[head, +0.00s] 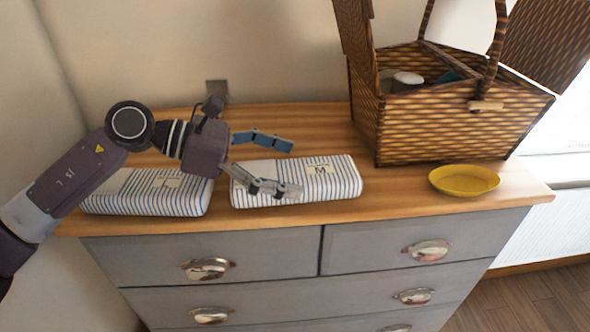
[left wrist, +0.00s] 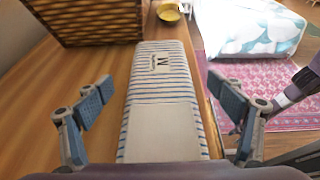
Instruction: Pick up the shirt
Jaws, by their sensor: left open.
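A folded shirt with blue and white stripes and an M label (head: 335,181) lies flat on the wooden dresser top. Another folded striped shirt (head: 150,193) lies to its left, partly behind my arm. My left gripper (head: 289,168) is open over the left part of the M shirt, its fingers on either side, one toward the wall and one toward the front edge. In the left wrist view the M shirt (left wrist: 163,95) lies lengthwise between the two spread fingers (left wrist: 160,103). Whether the fingers touch it I cannot tell. My right gripper is not in view.
A woven picnic basket (head: 445,120) with raised lids stands at the dresser's back right, holding a few items. A yellow bowl (head: 464,180) sits near the right front corner. The grey dresser (head: 285,250) has drawers with metal handles. A bed (left wrist: 245,30) and pink rug (left wrist: 270,90) lie beyond.

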